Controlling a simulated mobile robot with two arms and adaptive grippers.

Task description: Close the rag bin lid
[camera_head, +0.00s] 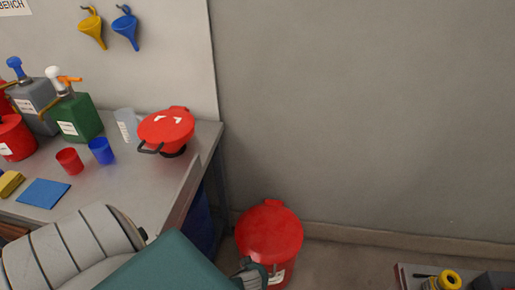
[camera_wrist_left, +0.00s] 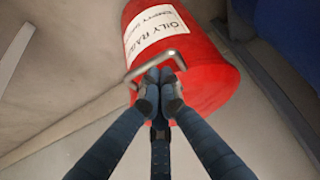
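The red rag bin (camera_head: 268,235) stands on the floor beside the bench. Its round red lid is seen from above with no dark opening showing, and I cannot tell whether it sits fully down. In the left wrist view the bin (camera_wrist_left: 213,85) fills the top middle, with a white "OILY RAGS" label and a grey metal bar. My left gripper (camera_head: 252,272) is at the bin's front left, partly behind my arm. In the wrist view the left gripper's fingertips (camera_wrist_left: 160,76) are together at the bar; a grip on it is not clear. My right gripper is not in view.
The wall is close behind the bin.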

